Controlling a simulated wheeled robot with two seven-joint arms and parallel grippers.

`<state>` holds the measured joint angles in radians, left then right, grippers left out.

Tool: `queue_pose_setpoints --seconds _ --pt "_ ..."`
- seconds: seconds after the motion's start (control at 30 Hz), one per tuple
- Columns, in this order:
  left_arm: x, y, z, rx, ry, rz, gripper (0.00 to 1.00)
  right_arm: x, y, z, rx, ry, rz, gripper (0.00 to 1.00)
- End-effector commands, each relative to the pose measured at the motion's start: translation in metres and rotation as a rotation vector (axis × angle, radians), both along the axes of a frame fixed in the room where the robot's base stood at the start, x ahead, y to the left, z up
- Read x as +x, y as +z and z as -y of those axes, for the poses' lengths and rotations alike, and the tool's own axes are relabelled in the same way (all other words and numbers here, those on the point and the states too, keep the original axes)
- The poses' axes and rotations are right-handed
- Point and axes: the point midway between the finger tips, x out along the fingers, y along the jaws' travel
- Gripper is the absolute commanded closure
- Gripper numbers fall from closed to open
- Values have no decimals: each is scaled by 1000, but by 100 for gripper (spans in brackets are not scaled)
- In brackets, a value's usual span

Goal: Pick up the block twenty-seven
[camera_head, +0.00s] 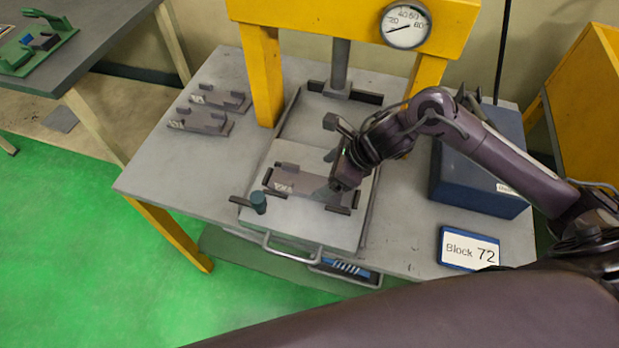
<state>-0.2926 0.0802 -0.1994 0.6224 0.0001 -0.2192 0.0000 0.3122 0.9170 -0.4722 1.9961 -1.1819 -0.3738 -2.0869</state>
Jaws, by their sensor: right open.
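A brown-grey block (290,186) with a raised edge and small white lettering lies on the light plate (285,220) under the yellow press. The lettering is too small to read surely. My right gripper (343,186) is open over the block's right end; its fingertips are partly hidden, and I cannot tell whether they touch it. Two similar blocks (201,121) (221,98) lie at the table's left; their markings are unreadable. A sign (469,249) at the front right reads "Block 72". My left gripper is not in view.
The yellow press frame (264,75) with a round gauge (406,25) stands behind the plate. A dark blue box (479,170) stands to the right. The plate has a front handle (290,252) and a dark blue knob (258,202). The table's front left is clear.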

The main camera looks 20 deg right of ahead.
Motion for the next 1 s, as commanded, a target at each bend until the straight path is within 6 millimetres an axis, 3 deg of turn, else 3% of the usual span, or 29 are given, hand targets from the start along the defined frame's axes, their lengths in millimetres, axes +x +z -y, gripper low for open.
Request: queue_pose_setpoints --seconds 0.1,0.23,0.4,0.53,0.67,1.0 --pt "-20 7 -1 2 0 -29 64 2 -11 -7 3 -3 -6 20" --pt "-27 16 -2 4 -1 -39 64 7 -29 -14 2 -4 -7 20" --pt "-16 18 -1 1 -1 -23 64 13 -45 -22 0 -2 -1 20" --pt "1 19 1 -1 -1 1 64 14 -47 -22 -2 -1 1 20" --pt "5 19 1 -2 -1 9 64 14 -47 -22 -2 -1 1 21" --pt "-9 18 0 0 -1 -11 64 14 -47 -22 -2 -1 1 66"
